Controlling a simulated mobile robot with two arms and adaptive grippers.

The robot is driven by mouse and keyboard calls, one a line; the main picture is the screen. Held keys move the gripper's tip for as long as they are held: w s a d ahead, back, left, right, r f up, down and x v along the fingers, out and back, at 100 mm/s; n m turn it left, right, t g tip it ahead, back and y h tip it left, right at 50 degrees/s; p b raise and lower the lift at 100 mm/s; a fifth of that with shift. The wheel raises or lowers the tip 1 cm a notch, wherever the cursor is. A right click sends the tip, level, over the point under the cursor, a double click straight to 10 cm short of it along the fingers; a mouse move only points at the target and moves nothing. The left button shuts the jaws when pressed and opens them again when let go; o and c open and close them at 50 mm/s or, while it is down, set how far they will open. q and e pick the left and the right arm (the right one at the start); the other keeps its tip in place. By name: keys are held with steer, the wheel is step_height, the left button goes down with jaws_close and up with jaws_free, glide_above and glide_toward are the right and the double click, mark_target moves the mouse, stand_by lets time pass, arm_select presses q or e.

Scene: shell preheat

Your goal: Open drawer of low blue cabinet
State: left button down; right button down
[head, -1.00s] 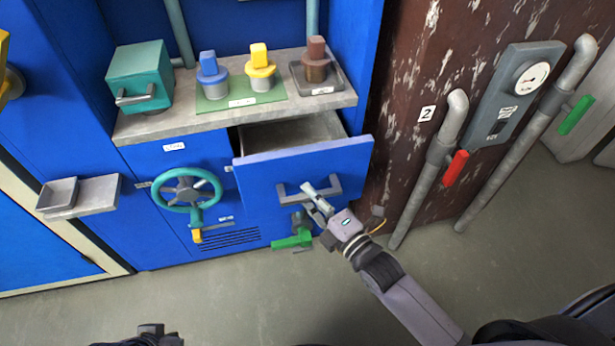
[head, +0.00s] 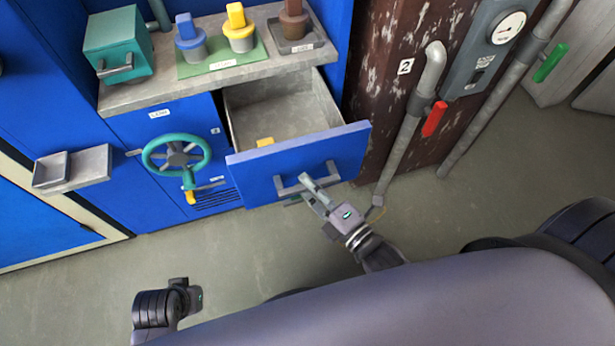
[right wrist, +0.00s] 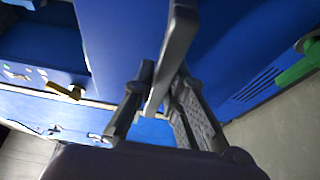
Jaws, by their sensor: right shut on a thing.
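The low blue cabinet (head: 165,120) stands under a grey top. Its drawer (head: 300,163) is pulled well out, showing a grey inside with a small yellow thing (head: 265,142) near the front. My right gripper (head: 314,190) is shut on the drawer's grey bar handle (head: 290,183). In the right wrist view the handle (right wrist: 172,55) runs between the two fingers. My left gripper (head: 190,296) is at the lower left above the floor, away from the cabinet; its jaws are too unclear to judge.
A teal handwheel (head: 177,157) is on the cabinet front left of the drawer. A teal box (head: 118,45) and blue, yellow and brown plugs stand on top. Right of it are a rusty brown panel (head: 385,70) and a pipe with a red lever (head: 434,119). Floor in front is clear.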

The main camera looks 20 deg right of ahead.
steer(key=c, duration=1.6)
jaws_free()
steer(key=v, duration=1.2)
